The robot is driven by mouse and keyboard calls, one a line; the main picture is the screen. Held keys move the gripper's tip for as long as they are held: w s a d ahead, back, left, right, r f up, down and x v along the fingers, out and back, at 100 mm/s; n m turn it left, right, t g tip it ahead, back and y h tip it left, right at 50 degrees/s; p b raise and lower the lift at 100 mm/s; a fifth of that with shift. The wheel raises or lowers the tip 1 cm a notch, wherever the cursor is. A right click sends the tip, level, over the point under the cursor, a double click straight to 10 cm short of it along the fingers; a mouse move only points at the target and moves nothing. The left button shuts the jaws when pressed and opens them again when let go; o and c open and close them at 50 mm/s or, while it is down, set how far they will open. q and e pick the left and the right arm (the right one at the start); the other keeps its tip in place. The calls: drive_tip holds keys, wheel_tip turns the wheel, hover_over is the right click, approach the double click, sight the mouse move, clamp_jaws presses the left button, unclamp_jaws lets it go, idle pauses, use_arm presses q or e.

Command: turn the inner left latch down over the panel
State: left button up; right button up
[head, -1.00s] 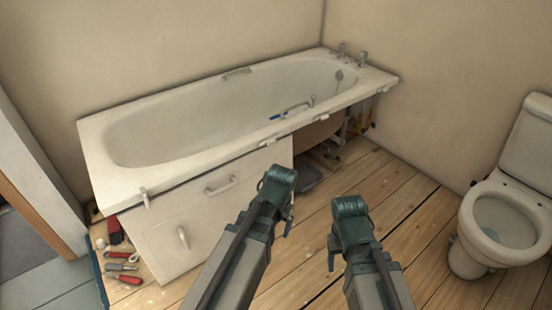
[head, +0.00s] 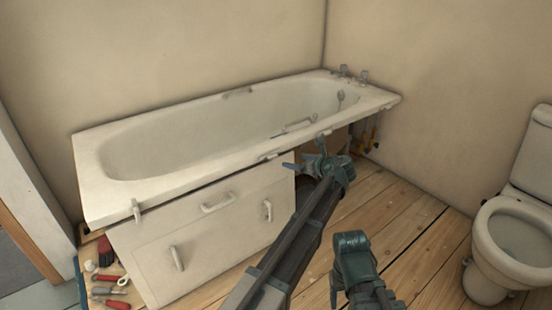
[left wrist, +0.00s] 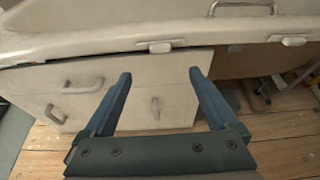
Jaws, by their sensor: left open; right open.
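The white bath panel (head: 235,235) stands under the front rim of the bath (head: 185,190). The inner left latch (head: 268,156) is a small pale tab lying sideways along the rim above the panel; it also shows in the left wrist view (left wrist: 154,46). The outer left latch (head: 136,211) points down over the panel's left end. My left gripper (head: 306,156) is open and empty near the rim, right of the inner left latch. In the left wrist view its fingers (left wrist: 164,76) are spread below that latch, apart from it. My right gripper (head: 348,262) is open and empty, low over the floor.
Another latch (left wrist: 294,41) lies sideways on the rim to the right, above an open gap. Handles (head: 218,202) stick out from the panel. Red-handled tools (head: 110,292) lie at the left. A toilet (head: 505,235) stands at the right; floorboards between are clear.

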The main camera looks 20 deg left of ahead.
sight(274, 157)
use_arm(q)
drive_tip(key=b+x, duration=0.5)
drive_tip(key=x, duration=0.7)
drive_tip(key=shift+w+a+f, duration=0.15)
drive_tip(key=shift+w+a, duration=0.05)
drive_tip(key=shift+w, duration=0.05)
drive_tip(key=shift+w+a+f, duration=0.15)
drive_tip(key=shift+w+a, duration=0.15)
drive_tip(key=shift+a, duration=0.15)
drive_tip(key=c, duration=1.4)
drive_tip(key=shift+o, duration=0.2)
